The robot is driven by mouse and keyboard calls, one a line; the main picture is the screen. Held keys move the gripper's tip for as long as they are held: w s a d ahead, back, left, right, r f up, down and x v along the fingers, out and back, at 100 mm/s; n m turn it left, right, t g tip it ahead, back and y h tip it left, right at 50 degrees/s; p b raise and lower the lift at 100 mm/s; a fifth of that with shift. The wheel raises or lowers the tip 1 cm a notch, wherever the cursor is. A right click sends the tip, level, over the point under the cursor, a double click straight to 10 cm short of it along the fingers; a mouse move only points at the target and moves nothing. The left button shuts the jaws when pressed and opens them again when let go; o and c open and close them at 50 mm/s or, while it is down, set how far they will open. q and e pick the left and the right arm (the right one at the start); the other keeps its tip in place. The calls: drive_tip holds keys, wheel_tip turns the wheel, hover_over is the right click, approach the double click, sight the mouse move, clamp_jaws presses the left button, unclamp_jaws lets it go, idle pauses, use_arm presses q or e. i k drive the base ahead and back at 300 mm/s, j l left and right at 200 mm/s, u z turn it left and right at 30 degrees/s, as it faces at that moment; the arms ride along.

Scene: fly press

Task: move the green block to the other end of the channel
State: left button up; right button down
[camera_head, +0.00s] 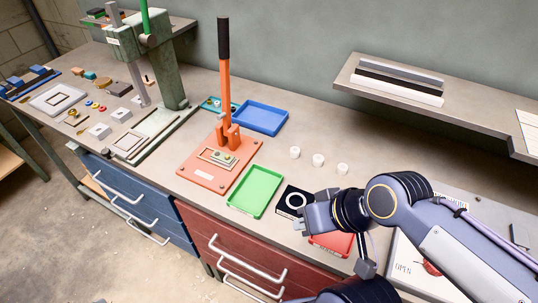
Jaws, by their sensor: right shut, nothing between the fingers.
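I cannot clearly make out a green block in a channel. A small dark green block (96,12) lies on the back shelf at the upper left. A long dark strip between two pale bars (400,82) on the right wall shelf looks like a channel, and no green block shows in it. My right gripper (305,217) is shut and empty, over the bench between a black square with a white ring (291,201) and a red tray (333,243). Its arm hides part of the bench to the right. My left gripper is not in view.
An orange press (205,178) with a tall lever stands mid-bench, with a green tray (254,190) and a blue tray (260,118) beside it. Several white cylinders (318,160) stand behind my gripper. A big green press (168,75) stands at the left.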

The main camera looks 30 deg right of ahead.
sight(219, 156)
drive_tip(key=z, duration=0.45)
drive_tip(key=i+j+z, duration=0.1)
drive_tip(key=z, duration=0.4)
drive_tip(key=i+j+z, duration=0.1)
drive_tip(key=j+z, duration=0.15)
drive_tip(key=z, duration=0.2)
drive_tip(key=j+z, duration=0.2)
drive_tip(key=z, duration=0.3)
drive_tip(key=i+j, duration=0.05)
